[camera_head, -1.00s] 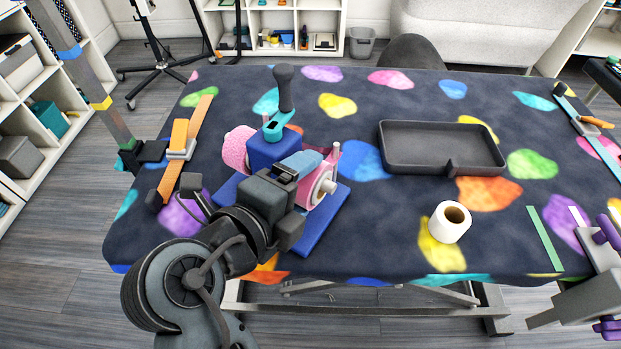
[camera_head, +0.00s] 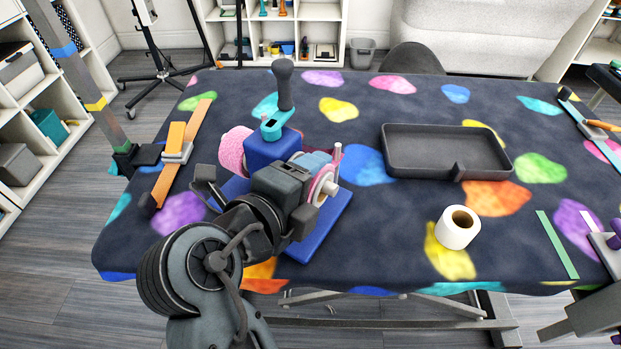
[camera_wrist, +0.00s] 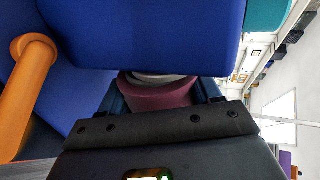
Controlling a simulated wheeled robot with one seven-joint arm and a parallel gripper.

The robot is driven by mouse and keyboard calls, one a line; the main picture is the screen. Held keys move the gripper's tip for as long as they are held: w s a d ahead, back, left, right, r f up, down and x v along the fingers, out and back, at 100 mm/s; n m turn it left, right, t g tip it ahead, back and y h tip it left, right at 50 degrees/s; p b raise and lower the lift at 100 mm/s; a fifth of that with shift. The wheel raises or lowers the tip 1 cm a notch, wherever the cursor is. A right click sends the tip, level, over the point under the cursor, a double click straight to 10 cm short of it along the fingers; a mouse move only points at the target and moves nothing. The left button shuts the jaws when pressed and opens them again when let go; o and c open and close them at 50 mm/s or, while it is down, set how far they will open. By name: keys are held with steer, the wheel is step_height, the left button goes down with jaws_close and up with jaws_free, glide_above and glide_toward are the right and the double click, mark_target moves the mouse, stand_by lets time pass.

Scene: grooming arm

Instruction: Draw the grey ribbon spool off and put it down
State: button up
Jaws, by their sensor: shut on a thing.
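A blue stand (camera_head: 268,150) with a flat blue base (camera_head: 318,235) stands on the patterned table, left of centre. A pink-rimmed spool with a pale hub (camera_head: 321,186) sits on the stand's right side, around a short pale peg end (camera_head: 333,189). My gripper (camera_head: 312,178) reaches it from the front left. In the wrist view, my gripper (camera_wrist: 162,97) is shut with a maroon part of the spool (camera_wrist: 158,97) between its dark fingers. A light grey ring (camera_wrist: 155,77) shows behind it, against the stand. No plainly grey ribbon shows; my gripper hides much of the spool.
A fluffy pink roll (camera_head: 232,150) is on the stand's left side, and a black-knobbed teal handle (camera_head: 284,88) rises above. A grey tray (camera_head: 400,170) lies right of the stand, a white roll (camera_head: 456,234) in front. Table between is clear.

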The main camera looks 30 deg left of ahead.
steer(key=c, duration=0.7)
steer(key=shift+r, duration=0.35)
steer(key=shift+w+d+r+b, duration=0.1)
steer(key=shift+d+b, duration=0.05)
steer(key=shift+d, duration=1.1)
steer(key=shift+d+r+b, duration=0.1)
steer(key=shift+d+b, duration=0.05)
steer(key=shift+d, duration=1.1)
steer(key=shift+f, duration=0.1)
steer(key=shift+d+b, duration=0.3)
steer(key=shift+d, duration=1.85)
